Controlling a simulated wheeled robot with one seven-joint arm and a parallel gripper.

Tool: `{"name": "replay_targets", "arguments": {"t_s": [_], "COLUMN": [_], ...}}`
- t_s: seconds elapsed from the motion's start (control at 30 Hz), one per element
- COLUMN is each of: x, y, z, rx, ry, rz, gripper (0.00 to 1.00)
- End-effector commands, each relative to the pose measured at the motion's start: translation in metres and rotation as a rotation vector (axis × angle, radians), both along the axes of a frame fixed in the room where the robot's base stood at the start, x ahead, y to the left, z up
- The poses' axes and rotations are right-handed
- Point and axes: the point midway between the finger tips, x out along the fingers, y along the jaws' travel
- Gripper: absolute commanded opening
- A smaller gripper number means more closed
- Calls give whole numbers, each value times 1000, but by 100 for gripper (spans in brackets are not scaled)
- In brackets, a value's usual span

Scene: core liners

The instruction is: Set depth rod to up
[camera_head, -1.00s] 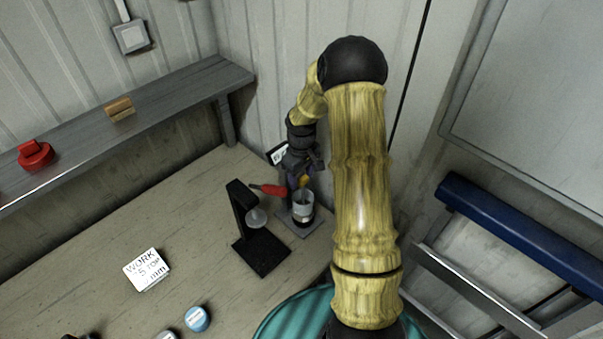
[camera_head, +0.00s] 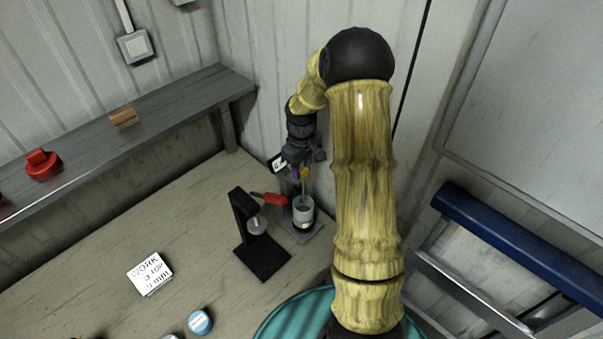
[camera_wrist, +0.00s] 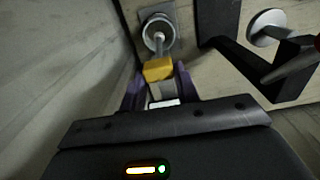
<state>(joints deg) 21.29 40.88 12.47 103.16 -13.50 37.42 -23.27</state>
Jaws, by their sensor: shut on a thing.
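The depth rod (camera_head: 304,187) is a thin pale rod standing roughly upright over a grey cylindrical cup (camera_head: 303,214) on a small plate at the back of the bench. Its yellow grip block (camera_wrist: 158,69) sits between the purple fingers of my gripper (camera_wrist: 160,80). My gripper (camera_head: 303,168) is shut on that block above the cup. In the wrist view, the rod runs from the block to the round cup (camera_wrist: 158,31). The rod's lower end is hidden inside the cup.
A black stand (camera_head: 262,258) with a grey disc is left of the cup. A red-handled tool (camera_head: 270,199) lies between them. A white lettered card (camera_head: 150,272) and a blue-lidded tin (camera_head: 200,322) are nearer. A shelf (camera_head: 75,140) runs along the left wall.

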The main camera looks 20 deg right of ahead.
Motion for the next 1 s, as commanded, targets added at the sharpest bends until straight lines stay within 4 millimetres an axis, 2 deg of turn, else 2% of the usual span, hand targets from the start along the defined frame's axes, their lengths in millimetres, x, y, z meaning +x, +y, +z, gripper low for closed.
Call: {"name": "replay_targets", "arguments": {"t_s": [0.07, 0.37, 0.4, 0.47, 0.5, 0.83, 1.0], "x": [1, 2, 2, 2, 2, 1, 1], "y": [0, 0, 0, 0, 0, 0, -1], "z": [9, 11, 11, 10, 10, 10, 24], "rx": [1, 0, -1, -1, -1, 0, -1], "ry": [-4, -9, -9, -8, -7, -3, -5], "rz": [0, 0, 0, 0, 0, 0, -1], "gripper": [0, 0, 39, 50, 53, 53, 53]}}
